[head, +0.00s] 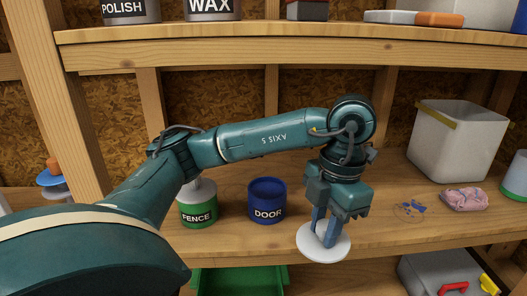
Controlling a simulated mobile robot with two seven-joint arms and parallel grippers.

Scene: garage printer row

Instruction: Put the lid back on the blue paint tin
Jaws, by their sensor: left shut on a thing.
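The blue paint tin (267,206), labelled DOOR, stands upright on the middle shelf, and its top looks open. A pale round lid (337,252) is right of the tin, near the shelf's front edge. My left gripper (325,235) points down and is shut on the lid at its middle; the fingers hide the part they grip. The lid looks roughly flat, and I cannot tell whether it touches the shelf. My right gripper is not in view.
A green tin (198,215) labelled FENCE stands left of the blue tin, partly behind my arm. An upper shelf (300,50) runs above.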

